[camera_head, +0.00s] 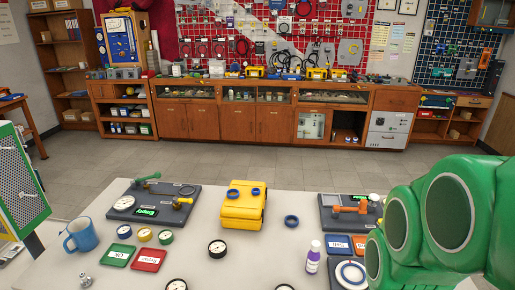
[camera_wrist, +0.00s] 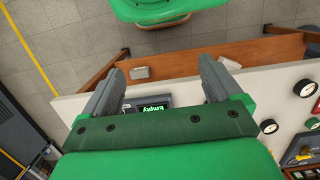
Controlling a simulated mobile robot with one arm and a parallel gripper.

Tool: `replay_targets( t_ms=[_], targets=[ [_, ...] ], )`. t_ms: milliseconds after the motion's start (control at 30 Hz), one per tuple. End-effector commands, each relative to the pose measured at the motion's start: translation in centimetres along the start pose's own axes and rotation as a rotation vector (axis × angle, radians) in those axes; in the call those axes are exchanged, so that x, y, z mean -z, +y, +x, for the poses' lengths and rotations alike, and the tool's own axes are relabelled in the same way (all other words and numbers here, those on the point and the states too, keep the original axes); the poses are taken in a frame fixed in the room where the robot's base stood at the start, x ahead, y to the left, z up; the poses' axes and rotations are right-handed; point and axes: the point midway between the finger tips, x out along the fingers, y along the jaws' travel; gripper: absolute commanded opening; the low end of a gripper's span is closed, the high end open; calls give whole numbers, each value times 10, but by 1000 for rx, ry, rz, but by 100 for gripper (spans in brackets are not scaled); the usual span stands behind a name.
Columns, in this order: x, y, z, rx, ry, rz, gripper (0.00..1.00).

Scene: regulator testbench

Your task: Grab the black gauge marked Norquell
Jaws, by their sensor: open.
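Several small round gauges with white faces and dark rims lie on the white table. One black-rimmed gauge (camera_head: 217,248) is near the middle front, and another black gauge (camera_head: 176,285) is cut by the bottom edge. The markings are too small to read, so I cannot tell which says Norquell. In the wrist view, a black gauge (camera_wrist: 268,126) and a second dark-rimmed gauge (camera_wrist: 304,88) show at the right. My gripper (camera_wrist: 162,66) is open and empty, its fingers wide apart, with the gauges off to its right.
The table (camera_head: 255,215) also holds a yellow case (camera_head: 243,212), a blue mug (camera_head: 80,237), a purple-labelled bottle (camera_head: 313,258), a left test board (camera_head: 125,205) and green and red cards (camera_head: 148,260). My green arm covers the right front. Cabinets line the back wall.

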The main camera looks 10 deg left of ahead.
Motion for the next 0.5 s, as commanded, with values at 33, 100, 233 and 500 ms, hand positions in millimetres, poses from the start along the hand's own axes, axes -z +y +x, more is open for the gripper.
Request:
replay_targets(
  t_ms=[33,100,233,500],
  targets=[
    [0,-1,0,1,-1,0,92],
    [2,-3,0,9,-6,0,92],
    [13,-16,2,43,-28,5,92],
    [46,-64,7,166,-103,40,92]
  ],
)
